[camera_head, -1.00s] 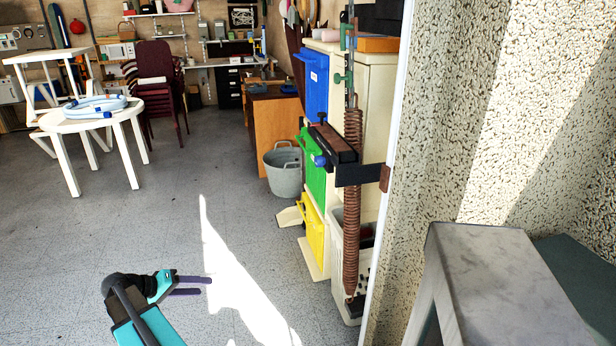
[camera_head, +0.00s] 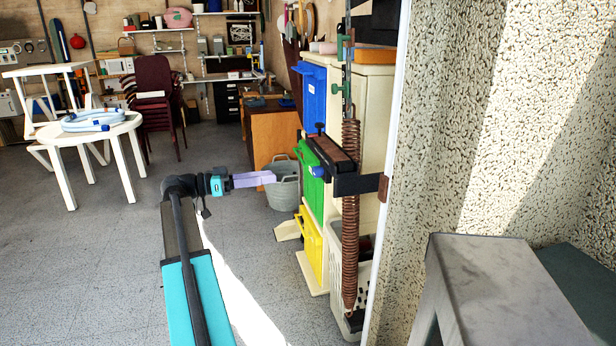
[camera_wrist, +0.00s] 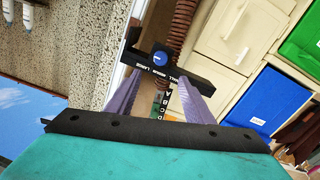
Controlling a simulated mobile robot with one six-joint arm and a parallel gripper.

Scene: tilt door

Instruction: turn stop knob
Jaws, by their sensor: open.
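The stop knob (camera_head: 318,171) is a small blue knob on the front of a black and brown door bracket (camera_head: 332,152), by the door frame. In the wrist view the knob (camera_wrist: 160,58) faces the camera, with white lettering on the black bracket below it. My gripper (camera_head: 272,177) has purple fingers pointing right toward the knob, a short way to its left in the head view. The fingers are apart and empty. In the wrist view the gripper (camera_wrist: 160,82) frames the knob just beyond its fingertips; it looks clear of both fingers.
A coiled spring (camera_head: 350,215) hangs vertically beside the bracket. The speckled wall (camera_head: 450,120) and a grey-white bench-like surface (camera_head: 495,290) are to the right. Blue, green and yellow bins (camera_head: 313,95) stand behind. A grey bucket (camera_head: 284,190) is on the floor.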

